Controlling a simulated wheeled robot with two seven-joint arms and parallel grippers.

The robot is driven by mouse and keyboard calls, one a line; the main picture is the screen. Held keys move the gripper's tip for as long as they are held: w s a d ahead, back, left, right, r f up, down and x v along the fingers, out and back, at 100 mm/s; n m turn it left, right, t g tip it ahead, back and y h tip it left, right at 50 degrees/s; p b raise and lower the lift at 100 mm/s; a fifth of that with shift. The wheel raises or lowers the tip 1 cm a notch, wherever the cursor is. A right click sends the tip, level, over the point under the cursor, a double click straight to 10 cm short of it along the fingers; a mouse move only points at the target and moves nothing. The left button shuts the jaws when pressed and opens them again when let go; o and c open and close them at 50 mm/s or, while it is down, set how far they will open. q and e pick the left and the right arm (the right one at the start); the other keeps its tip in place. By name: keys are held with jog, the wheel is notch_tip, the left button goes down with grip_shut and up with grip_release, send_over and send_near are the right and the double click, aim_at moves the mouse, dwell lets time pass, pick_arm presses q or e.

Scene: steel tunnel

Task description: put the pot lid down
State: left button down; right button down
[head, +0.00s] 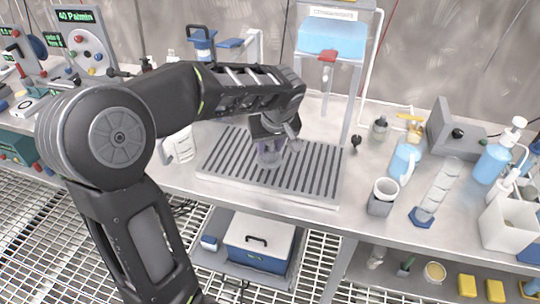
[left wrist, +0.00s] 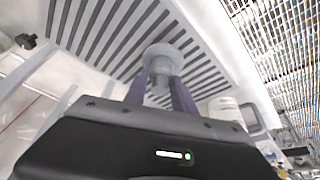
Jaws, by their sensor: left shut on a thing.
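My left gripper (head: 270,156) points down over the grey slatted rack (head: 318,180) on the steel bench. In the left wrist view its two purple fingers (left wrist: 160,92) are shut on a small, round, grey piece (left wrist: 162,56), apparently the pot lid. It has a wide round part and a narrower stem between the fingers. Slats of the rack (left wrist: 90,25) show behind it. The fingers and wrist mostly hide the lid in the head view. I cannot tell whether it touches the slats. My right gripper is not in view.
Right of the rack stand a grey cup (head: 381,197), a blue jug (head: 403,162) and a measuring cylinder (head: 437,190). A blue tank (head: 332,38) on a stand rises behind the rack. A white container (head: 180,146) stands to its left. The rack's slats around the gripper look clear.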

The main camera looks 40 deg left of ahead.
aim_at(271, 151)
pick_arm(q)
jog(key=shift+f, duration=1.85)
jog(key=shift+f+b, duration=0.2)
jog(key=shift+b, duration=0.1)
jog(key=c, duration=1)
grip_release()
jog(key=shift+r, duration=0.1)
jog(key=shift+c, duration=0.2)
jog(key=shift+r+p, duration=0.3)
jog(key=shift+p, duration=0.1)
jog(key=v, duration=1.1)
jog(key=shift+r, duration=0.35)
jog(key=shift+s+d, duration=0.1)
jog(key=shift+s, duration=0.05)
